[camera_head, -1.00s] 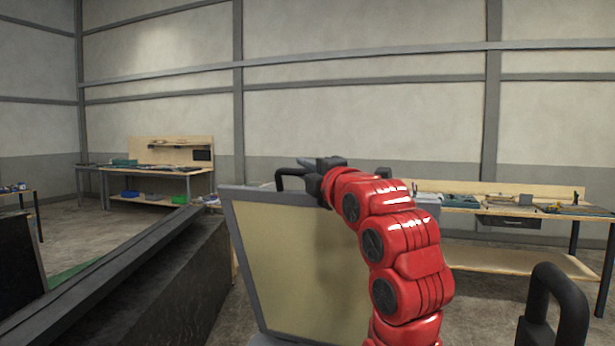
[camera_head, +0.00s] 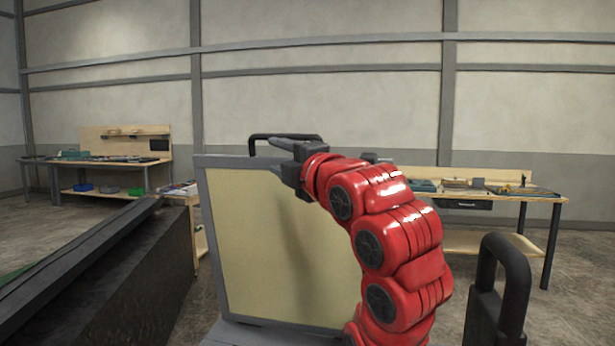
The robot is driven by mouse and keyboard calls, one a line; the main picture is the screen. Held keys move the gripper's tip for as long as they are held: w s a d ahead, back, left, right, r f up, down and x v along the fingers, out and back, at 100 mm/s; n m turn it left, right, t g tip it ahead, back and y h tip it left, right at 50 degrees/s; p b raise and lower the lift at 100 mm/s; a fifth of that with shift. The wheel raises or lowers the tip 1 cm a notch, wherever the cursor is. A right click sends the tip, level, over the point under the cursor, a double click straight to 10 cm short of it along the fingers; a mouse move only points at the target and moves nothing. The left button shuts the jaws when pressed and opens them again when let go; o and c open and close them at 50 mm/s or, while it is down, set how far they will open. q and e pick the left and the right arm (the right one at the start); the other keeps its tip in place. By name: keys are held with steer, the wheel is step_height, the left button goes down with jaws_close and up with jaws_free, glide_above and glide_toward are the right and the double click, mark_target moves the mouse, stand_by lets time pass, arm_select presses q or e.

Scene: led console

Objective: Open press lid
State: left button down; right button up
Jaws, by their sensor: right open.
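The press lid (camera_head: 270,250), a tan panel with a grey frame, stands raised and nearly upright in the middle of the head view. A black bar handle (camera_head: 285,136) shows at its top edge. My right gripper (camera_head: 283,143), on the red arm, is at the top of the lid beside the handle. Its fingers point left and are open; whether they touch the handle cannot be told. The arm hides the lid's right side. My left gripper is not in view.
A dark sloped block (camera_head: 120,265) stands at the left of the lid. A black handle-shaped bar (camera_head: 505,275) rises at the lower right. Workbenches (camera_head: 110,160) stand along the back wall, with open floor in front.

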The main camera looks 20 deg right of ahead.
steer(key=b+v, duration=0.3)
steer(key=v, duration=0.7)
steer(key=shift+s, duration=0.15)
